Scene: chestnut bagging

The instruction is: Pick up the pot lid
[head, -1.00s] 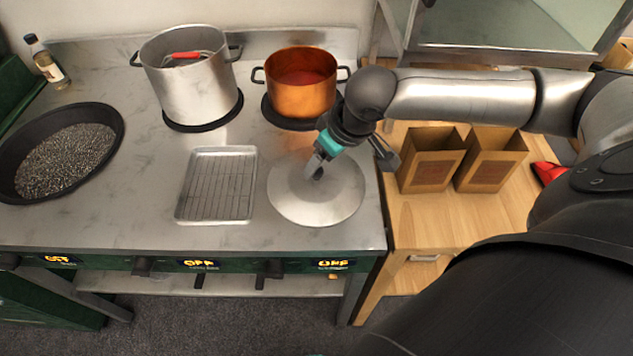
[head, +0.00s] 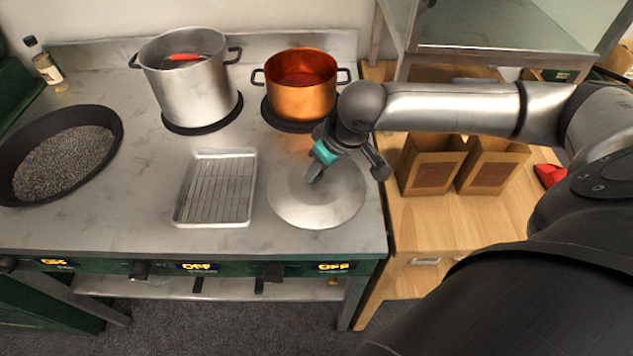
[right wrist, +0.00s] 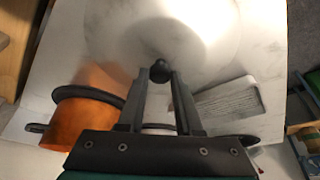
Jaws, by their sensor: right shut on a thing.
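The pot lid (head: 300,203) is a round, silvery metal disc lying on the right front of the metal stove top. It also shows in the right wrist view (right wrist: 205,30), with a dark round knob (right wrist: 160,72) at its middle. My right gripper (head: 315,178) reaches down over the lid's middle. In the right wrist view the right gripper (right wrist: 160,78) has its two fingers on either side of the knob, shut on it. In the head view the knob is hidden by the gripper. My left gripper is in neither view.
A copper pot (head: 302,98) stands behind the lid and a tall steel pot (head: 186,85) behind left. A wire-racked tray (head: 246,213) lies left of the lid. A dark pan of grains (head: 113,128) is far left. Paper bags (head: 427,172) stand on the wooden table (head: 440,225).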

